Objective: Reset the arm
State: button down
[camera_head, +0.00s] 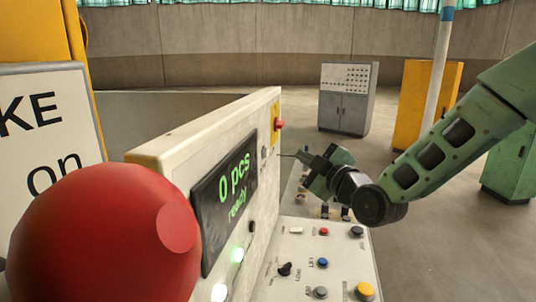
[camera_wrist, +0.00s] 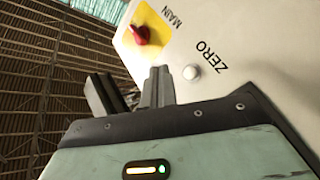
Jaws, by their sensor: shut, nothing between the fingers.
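My gripper (camera_head: 292,156) is at the end of my green arm (camera_head: 450,150), which reaches in from the right. It points left toward the upright cream panel of the control console (camera_head: 220,125). In the wrist view my gripper (camera_wrist: 130,82) has its dark fingers shut with nothing between them. The red MAIN switch (camera_wrist: 140,34) on its yellow plate and the white ZERO button (camera_wrist: 190,72) lie just beyond the fingers. The MAIN switch also shows in the head view (camera_head: 279,124). I cannot tell whether the fingertips touch the panel.
A display (camera_head: 225,195) reads "0 pcs ready". Several buttons and a black knob (camera_head: 285,269) sit on the sloping desk below my arm. A large red ball-like shape (camera_head: 100,240) fills the lower left. A grey cabinet (camera_head: 345,97) and yellow cabinet (camera_head: 410,105) stand behind. Open floor lies right.

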dwell(0.3)
jog(key=s+a+f+m+g+h+b, duration=0.25)
jog(key=s+f+g, duration=0.65)
jog(key=s, duration=0.6)
jog(key=s+d+f+m+g+h, duration=0.1)
jog(key=s+d+m+g+h, duration=0.1)
jog(key=s, duration=0.5)
jog(key=s+d+f+m+g+h+b, duration=0.1)
jog(key=s+d, duration=0.3)
jog(key=s, duration=0.4)
jog(key=s+d+f+m+g+h, duration=0.3)
jog(key=s+d+h, duration=0.1)
jog(key=s, duration=0.4)
jog(key=shift+f+g+b, duration=0.2)
jog(key=shift+g+b, duration=0.1)
jog(key=shift+g, duration=0.1)
